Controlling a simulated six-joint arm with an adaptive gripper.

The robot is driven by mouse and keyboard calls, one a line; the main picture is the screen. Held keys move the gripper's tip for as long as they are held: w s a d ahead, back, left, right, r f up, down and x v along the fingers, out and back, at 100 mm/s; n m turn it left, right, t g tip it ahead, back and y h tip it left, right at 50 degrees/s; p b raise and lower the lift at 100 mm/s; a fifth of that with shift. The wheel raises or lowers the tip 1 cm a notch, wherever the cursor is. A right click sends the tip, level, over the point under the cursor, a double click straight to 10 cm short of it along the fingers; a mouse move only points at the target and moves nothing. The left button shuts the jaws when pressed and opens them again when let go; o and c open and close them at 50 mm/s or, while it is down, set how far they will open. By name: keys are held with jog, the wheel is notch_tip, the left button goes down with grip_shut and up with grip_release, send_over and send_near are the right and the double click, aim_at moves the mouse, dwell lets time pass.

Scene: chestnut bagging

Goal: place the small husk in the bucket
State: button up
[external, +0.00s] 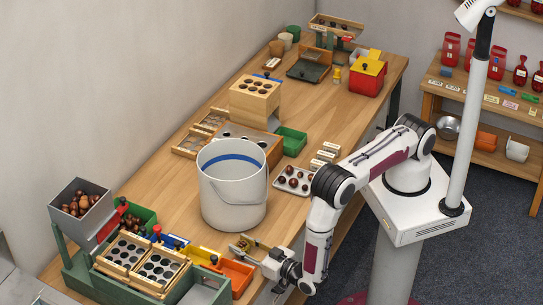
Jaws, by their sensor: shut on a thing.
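The bucket (232,204) is large, pale grey-white and upright on the wooden table, with a blue band inside its upper wall and a wire handle at its right side. Its bottom is out of sight. My gripper (243,246) is low in front of the bucket, just behind the orange tray, apart from the bucket. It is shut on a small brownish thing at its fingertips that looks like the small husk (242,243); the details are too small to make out.
An orange tray (238,275) and a green sorting stand with wooden sieve frames (127,250) lie at the front. A grey hopper of chestnuts (102,214) stands left. A tray of dark red chestnuts (281,184) lies right of the bucket, and wooden boxes stand behind it.

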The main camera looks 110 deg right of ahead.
jog(key=shift+f, duration=0.2)
dwell(0.3)
jog(key=o, duration=1)
jog(key=shift+a, duration=0.1)
jog(key=shift+v, duration=5.9)
jog(key=shift+s+r, duration=0.15)
jog(key=shift+o, duration=0.5)
